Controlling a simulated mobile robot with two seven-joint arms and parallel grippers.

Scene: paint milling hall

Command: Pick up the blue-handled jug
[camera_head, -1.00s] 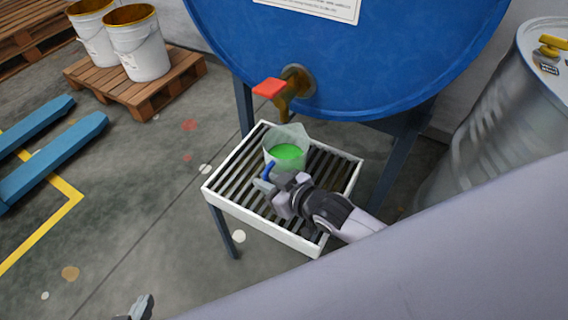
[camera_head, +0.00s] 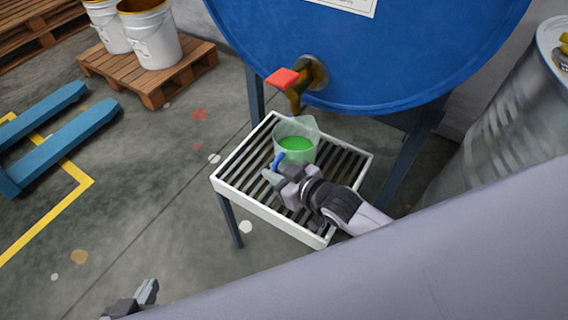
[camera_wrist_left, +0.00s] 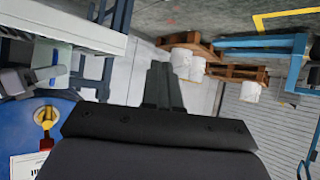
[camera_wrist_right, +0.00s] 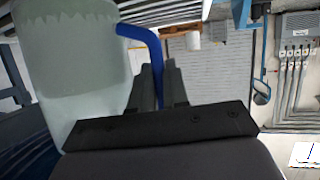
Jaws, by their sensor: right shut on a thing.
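The jug (camera_head: 309,132) is translucent, with green liquid inside and a blue handle (camera_head: 278,161). It is upright at the slatted white stand, under the tap; I cannot tell whether its base touches the slats. My right gripper (camera_head: 272,176) is shut on the blue handle, which also shows between its fingers in the right wrist view (camera_wrist_right: 150,50). The jug's body fills the left of that view. My left gripper (camera_head: 149,290) is empty and low at the bottom left of the head view, well away from the jug. Its fingers (camera_wrist_left: 163,85) are together.
The white stand (camera_head: 270,215) stands below a blue drum (camera_head: 390,60) with a red-handled tap (camera_head: 283,78). A grey metal drum (camera_head: 510,120) is at the right. White buckets (camera_head: 152,45) stand on a pallet (camera_head: 150,88) at the back left.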

